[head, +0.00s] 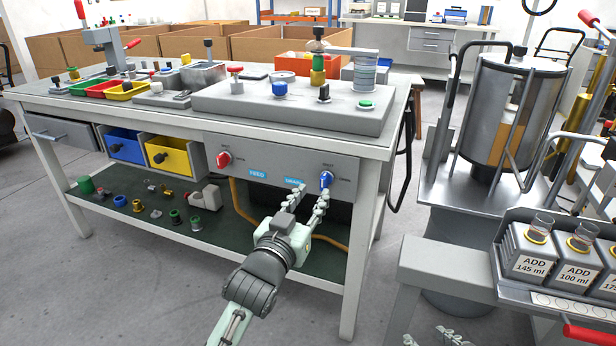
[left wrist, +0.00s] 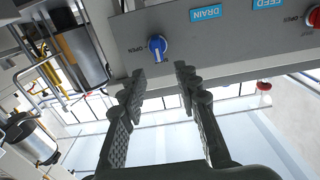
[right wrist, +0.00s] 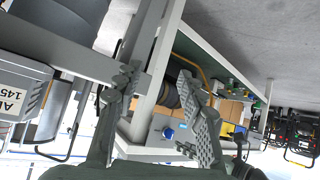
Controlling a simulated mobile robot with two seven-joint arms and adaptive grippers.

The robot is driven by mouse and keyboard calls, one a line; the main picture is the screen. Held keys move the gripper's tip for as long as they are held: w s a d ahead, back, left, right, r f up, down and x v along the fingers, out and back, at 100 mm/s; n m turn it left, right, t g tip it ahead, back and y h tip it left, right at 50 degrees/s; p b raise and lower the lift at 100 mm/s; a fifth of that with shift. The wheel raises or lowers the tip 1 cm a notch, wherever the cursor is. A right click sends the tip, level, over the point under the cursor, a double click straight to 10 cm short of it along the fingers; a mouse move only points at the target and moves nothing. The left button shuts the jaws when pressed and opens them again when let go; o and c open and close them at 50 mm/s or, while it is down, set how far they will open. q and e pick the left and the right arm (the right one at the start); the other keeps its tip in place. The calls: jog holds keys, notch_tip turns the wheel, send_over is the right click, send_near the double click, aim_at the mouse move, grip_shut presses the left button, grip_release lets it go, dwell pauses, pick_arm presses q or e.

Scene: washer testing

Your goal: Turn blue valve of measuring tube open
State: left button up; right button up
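The blue valve (head: 326,180) is a small knob labelled DRAIN on the grey front panel (head: 290,160) under the bench top, with an OPEN mark beside it. It also shows in the left wrist view (left wrist: 157,46). My left gripper (head: 312,192) is open and empty in front of the panel. In the left wrist view its fingertips (left wrist: 160,78) are just short of the knob, which appears between and beyond them, apart from both. My right gripper (head: 430,338) is at the bottom edge of the head view; the right wrist view shows its fingers (right wrist: 156,82) open and empty.
A red FEED valve (head: 224,159) is on the same panel, to the left. A clear cylinder (head: 363,74) stands on the bench's raised block. A grey stand with containers labelled ADD (head: 530,264) is at the right, near my right gripper. Small parts lie on the lower shelf (head: 150,225).

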aim_at(322, 180)
pick_arm(q)
jog(key=x, duration=0.7)
jog(key=shift+s+f+b, duration=0.1)
jog(key=shift+b, duration=0.2)
pick_arm(e)
jog(key=shift+w+a+r+t+y, duration=0.25)
jog(key=shift+w+a+r+t, duration=0.15)
jog(key=shift+a+r, duration=0.2)
jog(key=shift+w+a+r+t+y, duration=0.25)
jog(key=shift+a+r+t, duration=0.2)
jog(key=shift+r, duration=0.15)
pick_arm(q)
jog(key=shift+c, duration=0.5)
grip_shut()
